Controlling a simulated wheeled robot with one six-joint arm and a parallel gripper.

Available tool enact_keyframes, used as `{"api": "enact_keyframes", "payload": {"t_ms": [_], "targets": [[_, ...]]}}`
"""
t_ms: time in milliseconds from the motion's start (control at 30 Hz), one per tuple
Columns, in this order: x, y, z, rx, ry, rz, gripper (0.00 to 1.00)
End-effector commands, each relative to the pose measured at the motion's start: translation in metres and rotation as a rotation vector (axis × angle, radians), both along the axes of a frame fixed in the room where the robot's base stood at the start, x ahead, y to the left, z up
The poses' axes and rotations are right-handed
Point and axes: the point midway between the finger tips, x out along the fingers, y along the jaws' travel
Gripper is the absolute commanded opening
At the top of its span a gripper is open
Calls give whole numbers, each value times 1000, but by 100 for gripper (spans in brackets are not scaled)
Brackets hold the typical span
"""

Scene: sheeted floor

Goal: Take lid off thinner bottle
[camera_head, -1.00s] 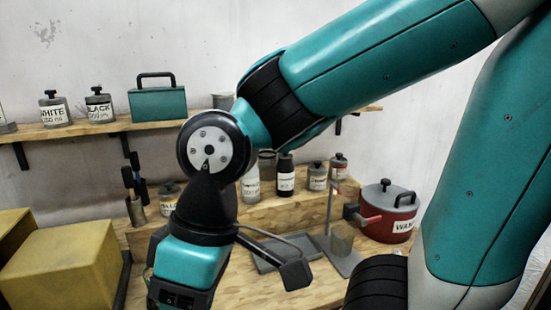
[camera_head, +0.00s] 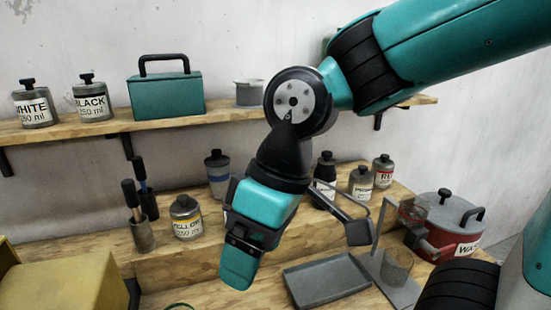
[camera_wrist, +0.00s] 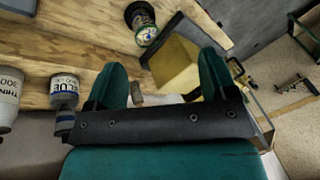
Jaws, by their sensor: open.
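The thinner bottle (camera_wrist: 8,92) shows at the left edge of the wrist view, pale, with a label starting "THIN". It is cut by the frame, and I cannot make out its lid. In the head view I cannot pick it out; my arm covers part of the bottle row. My gripper (camera_head: 240,262) points down in front of the wooden step. In the wrist view its teal fingers (camera_wrist: 164,78) are apart with nothing held between them. The thinner bottle is well left of the fingers there.
The blue bottle (camera_head: 217,172), yellow bottle (camera_head: 186,216), dark bottle (camera_head: 325,172) and red bottle (camera_head: 383,170) stand on the step. A grey tray (camera_head: 325,280), a stand (camera_head: 398,285) and a red pot (camera_head: 440,228) are at the right. A yellow box (camera_head: 65,285) is at lower left.

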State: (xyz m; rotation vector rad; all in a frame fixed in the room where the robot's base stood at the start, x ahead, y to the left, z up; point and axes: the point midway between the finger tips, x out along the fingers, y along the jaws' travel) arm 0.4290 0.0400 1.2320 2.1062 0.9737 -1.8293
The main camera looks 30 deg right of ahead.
Motion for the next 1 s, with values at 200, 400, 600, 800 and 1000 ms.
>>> {"api": "enact_keyframes", "payload": {"t_ms": [200, 400, 600, 800, 1000], "targets": [[129, -82, 62, -63, -100, -77, 78], [197, -203, 105, -158, -161, -133, 78], [212, -259, 117, -207, -177, -149, 78], [221, -255, 84, -208, -175, -145, 78], [232, -248, 41, -209, -175, -145, 78]]}}
